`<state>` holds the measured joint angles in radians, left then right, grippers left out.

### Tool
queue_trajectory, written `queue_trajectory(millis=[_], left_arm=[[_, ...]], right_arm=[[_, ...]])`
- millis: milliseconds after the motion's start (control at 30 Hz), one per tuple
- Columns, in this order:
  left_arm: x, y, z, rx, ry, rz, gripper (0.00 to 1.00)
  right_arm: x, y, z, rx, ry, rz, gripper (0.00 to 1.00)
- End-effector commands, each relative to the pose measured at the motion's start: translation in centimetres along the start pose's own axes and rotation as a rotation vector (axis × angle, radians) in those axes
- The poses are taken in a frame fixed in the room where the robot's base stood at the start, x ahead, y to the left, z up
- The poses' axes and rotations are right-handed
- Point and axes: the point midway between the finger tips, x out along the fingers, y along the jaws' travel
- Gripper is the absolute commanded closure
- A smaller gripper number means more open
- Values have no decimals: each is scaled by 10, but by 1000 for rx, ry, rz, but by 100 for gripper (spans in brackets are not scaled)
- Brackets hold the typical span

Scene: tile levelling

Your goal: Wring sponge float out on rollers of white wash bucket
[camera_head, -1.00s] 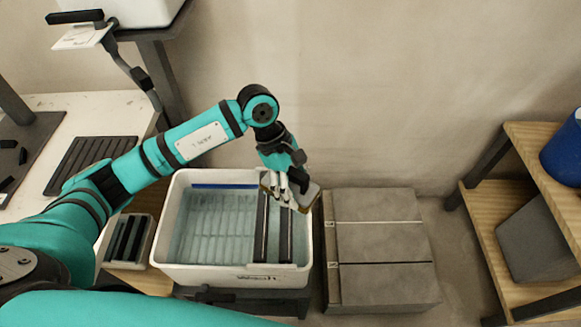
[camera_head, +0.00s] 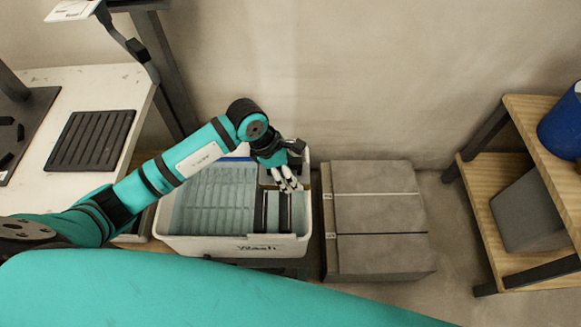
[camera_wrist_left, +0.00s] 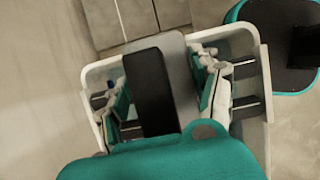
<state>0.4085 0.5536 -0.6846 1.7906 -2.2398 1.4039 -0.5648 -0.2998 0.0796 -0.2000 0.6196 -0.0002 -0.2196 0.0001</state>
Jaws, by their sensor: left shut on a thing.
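The white wash bucket (camera_head: 230,246), marked "Wash", stands in the middle of the head view with a ribbed grid and water inside. Two dark rollers (camera_head: 285,214) run front to back across its right part. My left gripper (camera_head: 289,185) is over the rear part of the rollers, pointing down. In the left wrist view it is shut on the sponge float (camera_wrist_left: 150,92), whose dark handle and grey plate show between the fingers. The plate lies over the bucket and roller area; whether its sponge touches the rollers is hidden. My right gripper is not in view.
A stack of grey tiles (camera_head: 380,215) lies just right of the bucket. A white table (camera_head: 75,160) with a black ribbed mat (camera_head: 92,140) is at left. A wooden shelf (camera_head: 480,200) with a blue bucket (camera_head: 563,130) stands at right. The wall is close behind.

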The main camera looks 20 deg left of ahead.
Motion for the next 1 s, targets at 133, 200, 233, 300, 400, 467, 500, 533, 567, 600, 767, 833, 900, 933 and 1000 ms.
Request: queue_trajectory(millis=[133, 200, 233, 300, 400, 467, 500, 533, 567, 600, 767, 833, 900, 933, 1000], left_arm=[[7, 0, -3, 1, -1, 1, 77], [7, 0, -3, 1, -1, 1, 77], [7, 0, -3, 1, -1, 1, 77], [7, 0, -3, 1, -1, 1, 77], [7, 0, -3, 1, -1, 1, 77], [7, 0, -3, 1, -1, 1, 77], [7, 0, -3, 1, 0, 1, 77], [8, 0, -3, 1, 0, 1, 77], [8, 0, -3, 1, 0, 1, 77], [8, 0, -4, 1, 0, 1, 77], [12, 0, -5, 1, 0, 1, 77], [13, 1, -6, 1, 0, 1, 77], [14, 1, -6, 1, 0, 1, 77], [14, 1, -6, 1, 0, 1, 77], [16, 1, -7, 1, 0, 2, 77]], right_arm=[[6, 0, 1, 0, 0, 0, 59], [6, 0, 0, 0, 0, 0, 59], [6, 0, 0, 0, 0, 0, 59], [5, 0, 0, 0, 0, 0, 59], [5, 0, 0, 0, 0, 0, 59], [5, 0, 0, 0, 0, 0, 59], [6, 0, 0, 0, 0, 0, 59], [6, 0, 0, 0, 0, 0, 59], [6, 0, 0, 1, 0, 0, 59], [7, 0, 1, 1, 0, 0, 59], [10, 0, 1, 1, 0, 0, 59], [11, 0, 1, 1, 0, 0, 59], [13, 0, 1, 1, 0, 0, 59], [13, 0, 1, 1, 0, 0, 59], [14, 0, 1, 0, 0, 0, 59]])
